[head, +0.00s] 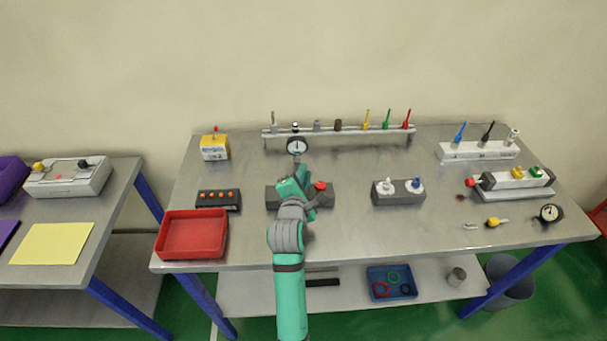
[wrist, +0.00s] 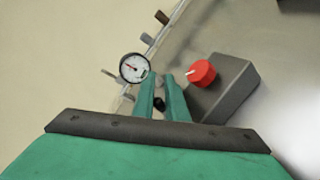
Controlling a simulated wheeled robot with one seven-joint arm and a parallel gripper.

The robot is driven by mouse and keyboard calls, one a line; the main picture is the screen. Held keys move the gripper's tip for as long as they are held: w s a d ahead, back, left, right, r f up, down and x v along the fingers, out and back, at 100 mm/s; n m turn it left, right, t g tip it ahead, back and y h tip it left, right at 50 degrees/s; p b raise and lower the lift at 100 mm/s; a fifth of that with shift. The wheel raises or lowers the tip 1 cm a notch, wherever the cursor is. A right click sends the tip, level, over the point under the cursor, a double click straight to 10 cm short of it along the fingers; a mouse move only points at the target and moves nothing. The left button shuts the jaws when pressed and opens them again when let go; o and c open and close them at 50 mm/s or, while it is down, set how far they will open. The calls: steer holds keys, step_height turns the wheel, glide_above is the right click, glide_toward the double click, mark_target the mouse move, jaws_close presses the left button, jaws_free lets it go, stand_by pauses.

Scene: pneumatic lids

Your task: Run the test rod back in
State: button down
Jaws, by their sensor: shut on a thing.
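My gripper (head: 307,181) is at the grey block (head: 272,198) with a red knob (head: 320,186), in the middle of the table. In the wrist view my fingers (wrist: 161,78) are close together, left of the red knob (wrist: 201,73) and apart from it. A small dark part (wrist: 159,103) shows between them; its shape is mostly hidden. At the right a grey cylinder (head: 515,178) lies on a pale base, with yellow and green fittings on top. A red tip (head: 470,182) is at its left end, close to the body.
A gauge (head: 296,147) stands just behind my gripper, before a rail (head: 350,133) of upright tools. A button box (head: 218,200) and red tray (head: 193,235) are left. A grey block with white and blue knobs (head: 398,198) is right.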

steer(key=shift+a+f, duration=0.4)
steer(key=shift+f, duration=0.05)
steer(key=c, duration=1.9)
jaws_free()
steer(key=shift+o, duration=0.4)
steer(key=shift+d, duration=0.1)
steer(key=shift+d+r, duration=0.1)
steer(key=v, duration=1.1)
steer(key=shift+r, duration=0.15)
steer(key=shift+w, duration=0.1)
